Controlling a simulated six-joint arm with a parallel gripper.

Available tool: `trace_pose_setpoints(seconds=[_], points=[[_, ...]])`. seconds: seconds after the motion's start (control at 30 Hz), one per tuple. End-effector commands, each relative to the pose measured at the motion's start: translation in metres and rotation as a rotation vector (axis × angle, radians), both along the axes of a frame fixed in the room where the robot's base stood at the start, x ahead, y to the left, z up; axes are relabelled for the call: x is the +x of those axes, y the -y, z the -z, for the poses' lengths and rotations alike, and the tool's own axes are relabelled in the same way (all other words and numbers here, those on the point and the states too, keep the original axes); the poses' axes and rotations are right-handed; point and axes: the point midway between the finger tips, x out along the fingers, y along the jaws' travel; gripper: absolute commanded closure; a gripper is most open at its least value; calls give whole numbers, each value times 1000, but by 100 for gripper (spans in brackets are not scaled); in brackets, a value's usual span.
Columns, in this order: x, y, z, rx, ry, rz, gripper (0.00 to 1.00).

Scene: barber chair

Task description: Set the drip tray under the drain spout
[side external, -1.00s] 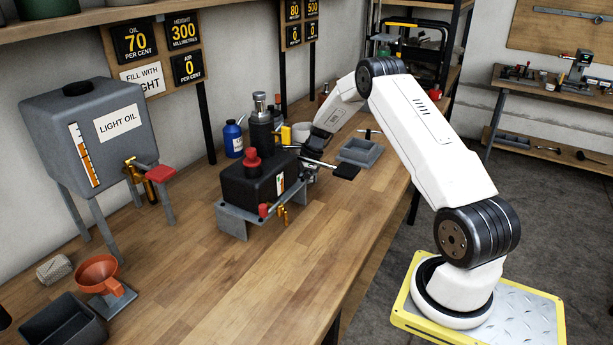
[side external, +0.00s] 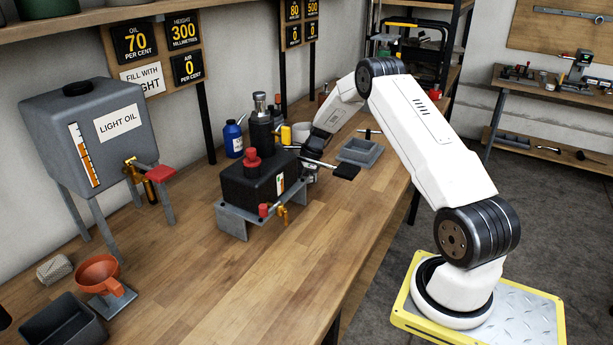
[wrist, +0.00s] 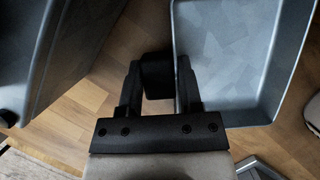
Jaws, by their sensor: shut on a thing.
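The drip tray (side external: 345,157), a shallow grey square tray, sits on the bench to the right of the black pump unit. It fills the upper right of the wrist view (wrist: 240,112). My gripper (wrist: 158,88) is beside its left wall, with its fingers shut on a black block (wrist: 157,75) that appears to be the tray's grip. The join is partly hidden by a finger. In the side view my gripper (side external: 311,171) is low behind the pump and largely hidden. The brass drain spout (side external: 284,215) is at the pump's front, above the bench.
The pump unit (side external: 245,185) stands on a grey bracket close to my gripper. A blue bottle (side external: 233,140) stands behind. A funnel (side external: 98,272) and dark bin (side external: 62,325) are front left. The bench front is clear.

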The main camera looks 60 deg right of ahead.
Motion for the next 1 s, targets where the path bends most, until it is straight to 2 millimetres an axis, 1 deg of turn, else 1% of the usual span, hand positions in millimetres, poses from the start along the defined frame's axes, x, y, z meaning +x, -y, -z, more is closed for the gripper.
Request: trace_pose_setpoints(seconds=[0.27, 0.47, 0.67, 1.0], points=[[1, 0, -5, -2, 2, 0, 100], [1, 0, -21, -1, 3, -1, 100], [1, 1, -53, -3, 5, -1, 100], [1, 1, -123, -4, 4, -1, 100]])
